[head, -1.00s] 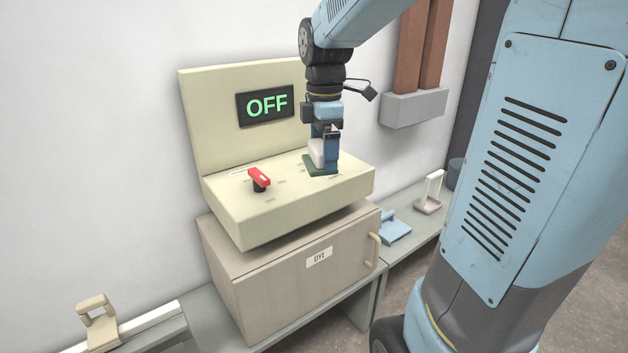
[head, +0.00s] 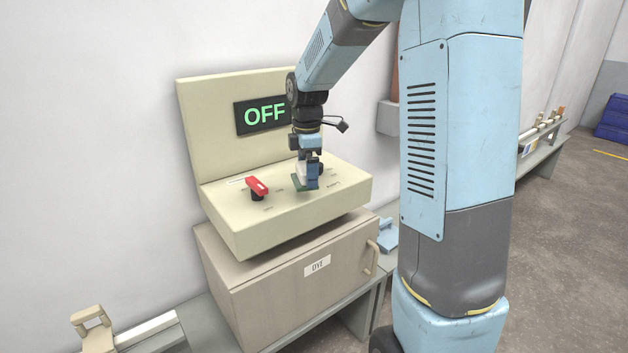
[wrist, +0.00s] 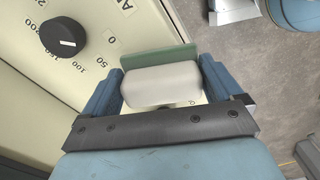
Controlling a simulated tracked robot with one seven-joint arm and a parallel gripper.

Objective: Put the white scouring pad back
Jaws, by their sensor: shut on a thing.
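The white scouring pad, a white block (wrist: 162,86) on a green base (wrist: 160,58), is between the two blue fingers of my gripper (wrist: 157,76) in the wrist view. My gripper is shut on it. In the head view my gripper (head: 307,183) holds the pad, its green base (head: 298,187) downward, at the cream control panel's (head: 250,222) sloped top. I cannot tell whether the base touches the panel. Part of the pad is hidden by the fingers.
A black dial (wrist: 63,37) is beside the pad, and a red switch (head: 257,187) is left of my gripper. A DYE cabinet (head: 290,290) stands below. A beige handled item (head: 93,330) is lower left, a blue one (head: 387,238) right of the cabinet.

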